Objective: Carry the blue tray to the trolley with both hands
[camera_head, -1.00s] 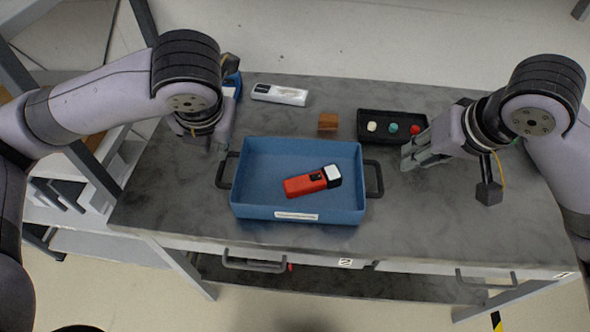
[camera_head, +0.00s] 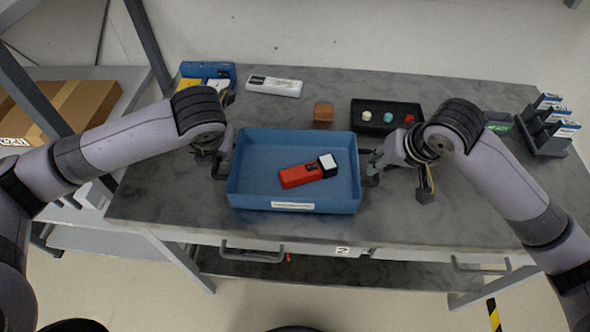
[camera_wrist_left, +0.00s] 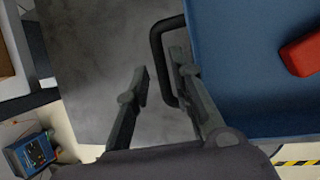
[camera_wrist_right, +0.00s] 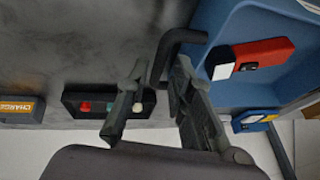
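The blue tray (camera_head: 250,140) sits on the grey worktop with a red device with a white end (camera_head: 302,174) inside. My left gripper (camera_head: 222,164) is at the tray's left handle; in the left wrist view its fingers (camera_wrist_left: 163,82) are open, one on each side of the handle's bar (camera_wrist_left: 155,50). My right gripper (camera_head: 374,163) is at the right handle; in the right wrist view its fingers (camera_wrist_right: 156,82) are open, with the handle's bar (camera_wrist_right: 160,62) between them. I cannot tell for certain which thing is the trolley.
Behind the tray are a brown block (camera_head: 323,112), a black holder (camera_head: 387,122) with coloured knobs and a white device (camera_head: 274,86). A shelf with a cardboard box (camera_head: 75,105) is at left.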

